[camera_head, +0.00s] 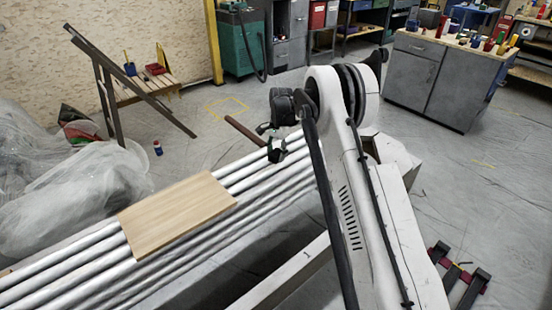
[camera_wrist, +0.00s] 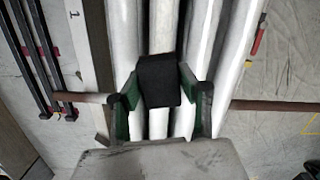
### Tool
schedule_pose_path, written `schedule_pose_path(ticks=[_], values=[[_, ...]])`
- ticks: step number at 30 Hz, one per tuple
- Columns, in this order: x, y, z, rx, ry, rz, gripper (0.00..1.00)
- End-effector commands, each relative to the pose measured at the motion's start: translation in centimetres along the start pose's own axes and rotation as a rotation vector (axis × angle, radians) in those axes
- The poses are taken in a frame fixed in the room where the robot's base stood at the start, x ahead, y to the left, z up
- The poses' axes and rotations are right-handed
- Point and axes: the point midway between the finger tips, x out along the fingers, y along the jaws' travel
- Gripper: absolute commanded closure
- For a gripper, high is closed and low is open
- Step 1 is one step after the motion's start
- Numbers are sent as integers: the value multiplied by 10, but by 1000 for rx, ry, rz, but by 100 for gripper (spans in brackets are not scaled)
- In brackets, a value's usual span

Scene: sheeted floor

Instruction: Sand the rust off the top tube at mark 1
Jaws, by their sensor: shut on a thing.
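Several long pale tubes (camera_head: 70,262) lie side by side, running from the lower left up to my gripper (camera_head: 274,150). They also fill the middle of the wrist view (camera_wrist: 204,45). My gripper, with green-lined fingers (camera_wrist: 160,90), is shut on a dark block (camera_wrist: 158,72) over the middle tubes. I cannot tell whether the block touches a tube. A small "1" is marked on a white beam (camera_head: 290,272) beside the tubes; a similar mark shows on the pale strip (camera_wrist: 84,32) in the wrist view. I see no clear rust on the tubes; my gripper and arm hide part of them.
A wooden board (camera_head: 175,213) lies across the tubes. A brown bar (camera_head: 244,130) crosses at their far end. Plastic sheeting (camera_head: 75,195) heaps at left. A grey cabinet (camera_head: 440,78) stands at the back right. The floor behind the tubes is mostly open.

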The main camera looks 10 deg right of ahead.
Motion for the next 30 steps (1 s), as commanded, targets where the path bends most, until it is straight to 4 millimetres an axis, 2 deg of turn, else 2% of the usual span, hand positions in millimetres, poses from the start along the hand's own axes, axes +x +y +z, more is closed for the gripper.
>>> schedule_pose_path(ticks=[16, 30], values=[[-49, 0, 6, 0, 0, 0, 100], [-53, 0, 7, 0, 0, 0, 100]])
